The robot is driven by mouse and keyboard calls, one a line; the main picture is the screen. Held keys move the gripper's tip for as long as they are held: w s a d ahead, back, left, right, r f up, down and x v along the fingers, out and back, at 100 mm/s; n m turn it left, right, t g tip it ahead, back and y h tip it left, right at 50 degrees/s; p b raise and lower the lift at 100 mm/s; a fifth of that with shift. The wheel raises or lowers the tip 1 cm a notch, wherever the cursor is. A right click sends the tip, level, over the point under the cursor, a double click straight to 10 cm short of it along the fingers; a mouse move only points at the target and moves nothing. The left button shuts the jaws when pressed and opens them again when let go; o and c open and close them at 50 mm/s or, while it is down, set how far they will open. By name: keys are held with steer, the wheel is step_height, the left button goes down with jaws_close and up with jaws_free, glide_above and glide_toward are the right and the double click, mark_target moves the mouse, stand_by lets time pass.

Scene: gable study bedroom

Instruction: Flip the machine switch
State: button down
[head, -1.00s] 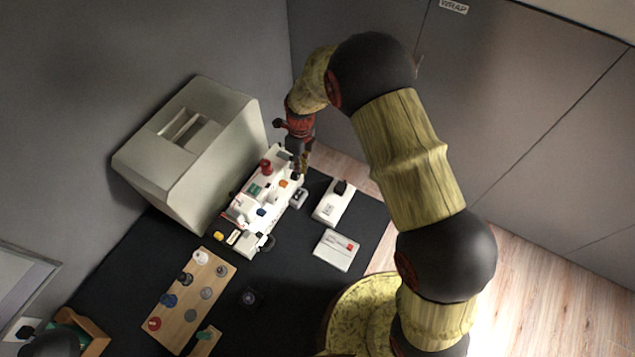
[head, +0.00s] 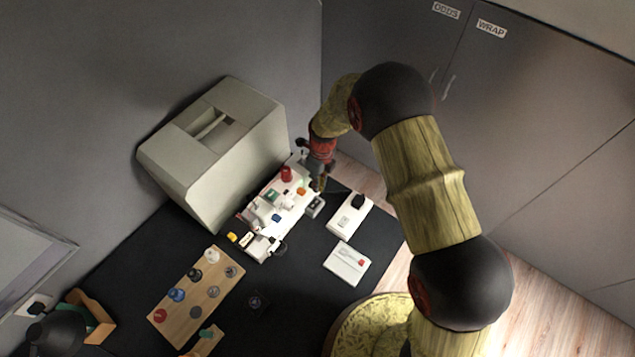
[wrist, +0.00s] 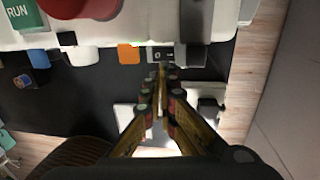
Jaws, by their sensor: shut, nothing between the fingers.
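The white machine (head: 262,222) stands on the dark table top, with a red knob (head: 286,173) and small green, orange and blue parts on it. A small grey switch box (head: 314,206) sits at its right side. In the wrist view the switch box (wrist: 160,55) shows light marks on its face, beside an orange block (wrist: 128,53). My gripper (head: 318,186) is shut and empty, pointing down just behind the switch box. In the wrist view my fingertips (wrist: 161,70) overlap the box's lower edge. I cannot tell whether they touch it. The switch's position is unclear.
A large pale cabinet-like box (head: 205,165) stands left of the machine. A wooden peg board (head: 185,322) lies in front. Grey cupboards (head: 540,120) stand behind.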

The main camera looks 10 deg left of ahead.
mark_target(315, 206)
steer(key=f, duration=0.6)
steer(key=s+f, duration=0.1)
steer(key=f, duration=0.2)
steer(key=shift+a+f, duration=0.3)
steer(key=shift+s+f+b, duration=0.25)
steer(key=shift+f+b, duration=0.05)
steer(key=shift+f, duration=0.15)
